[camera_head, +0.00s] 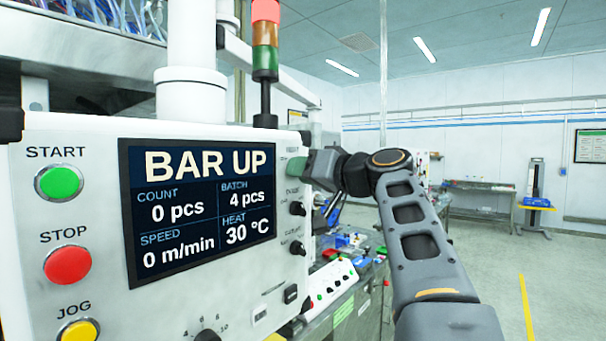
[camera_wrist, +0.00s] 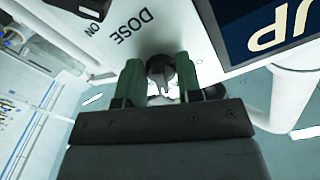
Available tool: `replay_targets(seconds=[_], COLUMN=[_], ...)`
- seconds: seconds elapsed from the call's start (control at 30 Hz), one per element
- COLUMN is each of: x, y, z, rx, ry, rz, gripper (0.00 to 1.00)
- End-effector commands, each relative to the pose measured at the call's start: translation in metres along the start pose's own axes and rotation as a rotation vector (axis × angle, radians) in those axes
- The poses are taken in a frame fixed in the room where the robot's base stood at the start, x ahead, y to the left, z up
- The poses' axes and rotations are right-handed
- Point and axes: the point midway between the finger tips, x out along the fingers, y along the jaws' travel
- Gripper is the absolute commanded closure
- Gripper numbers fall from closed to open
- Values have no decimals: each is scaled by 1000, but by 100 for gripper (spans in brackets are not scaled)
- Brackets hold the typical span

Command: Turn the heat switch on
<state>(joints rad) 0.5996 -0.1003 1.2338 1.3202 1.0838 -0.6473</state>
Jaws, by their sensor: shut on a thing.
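My gripper (camera_head: 300,167) is at the upper right edge of the white control panel (camera_head: 75,215), with its green fingers against the panel face. In the wrist view my gripper (camera_wrist: 159,80) has its fingers on both sides of a dark knob (camera_wrist: 160,66), shut on it. The printed words DOSE and ON show near this knob. Two more dark knobs, a middle one (camera_head: 297,208) and a lower one (camera_head: 297,248), sit below my gripper in the head view. Their labels are too small to read, so I cannot tell which is the heat switch.
The screen (camera_head: 203,205) reads BAR UP and HEAT 30 °C. Green START (camera_head: 59,181), red STOP (camera_head: 67,265) and yellow JOG (camera_head: 78,331) buttons line the panel's left. A signal tower (camera_head: 265,45) stands above. Open floor lies to the right.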

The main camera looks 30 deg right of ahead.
Motion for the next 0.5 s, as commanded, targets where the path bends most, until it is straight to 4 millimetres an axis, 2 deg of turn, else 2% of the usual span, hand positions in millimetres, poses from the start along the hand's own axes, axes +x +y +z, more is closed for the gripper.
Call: replay_targets(seconds=[0.5], x=[0], y=[-1], z=[0], rx=[116], ry=[0], rz=[-1], gripper=[91])
